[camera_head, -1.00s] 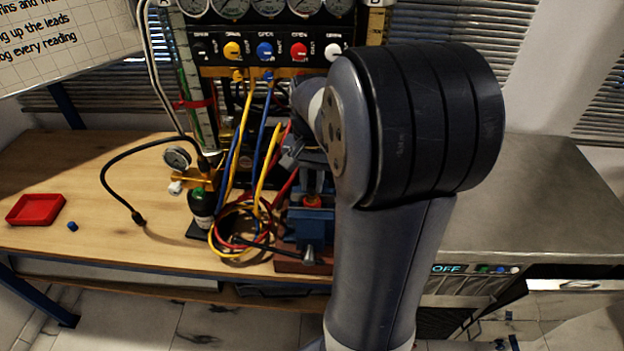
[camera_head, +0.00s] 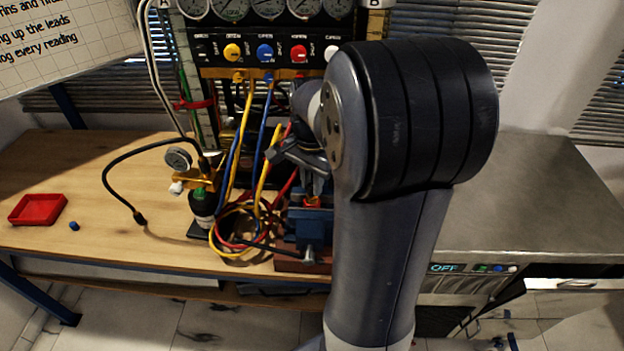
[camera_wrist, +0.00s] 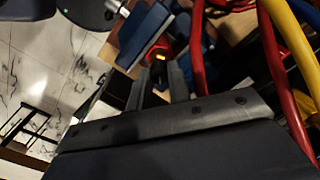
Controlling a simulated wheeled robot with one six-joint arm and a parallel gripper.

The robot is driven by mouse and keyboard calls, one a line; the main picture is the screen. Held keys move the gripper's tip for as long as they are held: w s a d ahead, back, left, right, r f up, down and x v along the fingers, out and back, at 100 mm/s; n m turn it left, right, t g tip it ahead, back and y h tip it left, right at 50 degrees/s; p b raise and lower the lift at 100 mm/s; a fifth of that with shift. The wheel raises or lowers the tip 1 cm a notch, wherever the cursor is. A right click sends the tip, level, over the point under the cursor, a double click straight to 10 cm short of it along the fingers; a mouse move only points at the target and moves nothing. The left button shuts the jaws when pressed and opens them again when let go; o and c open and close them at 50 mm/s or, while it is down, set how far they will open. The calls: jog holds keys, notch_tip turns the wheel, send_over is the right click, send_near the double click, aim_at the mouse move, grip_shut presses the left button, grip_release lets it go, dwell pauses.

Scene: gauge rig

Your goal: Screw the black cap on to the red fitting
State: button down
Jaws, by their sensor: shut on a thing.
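The red fitting (camera_head: 312,202) is held upright in a blue vise (camera_head: 308,228) on the bench. It also shows in the wrist view (camera_wrist: 160,48), just beyond my fingertips. My gripper (camera_wrist: 160,82) is shut on the black cap (camera_wrist: 158,70), a dark piece between the fingers, mostly hidden by them. The cap is lined up with the fitting and very close to it; I cannot tell whether the threads are engaged. In the head view my gripper (camera_head: 316,186) points down over the vise, partly hidden by my arm.
Yellow, blue and red hoses (camera_head: 240,228) loop just left of the vise; red hoses (camera_wrist: 270,75) pass close to my gripper. A gauge and bottle (camera_head: 202,205) stand further left. A red tray (camera_head: 38,209) and small blue piece (camera_head: 74,226) lie at far left. The right worktop (camera_head: 540,200) is clear.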

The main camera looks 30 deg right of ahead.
jog(key=m+p, duration=0.1)
jog(key=m, duration=0.3)
jog(key=shift+f+m, duration=0.1)
jog(key=shift+m, duration=0.4)
jog(key=m, duration=0.4)
jog(key=shift+p, duration=0.3)
jog(key=shift+m, duration=0.7)
jog(key=m, duration=0.2)
jog(key=shift+m+p, duration=0.3)
jog(key=shift+m, duration=1.3)
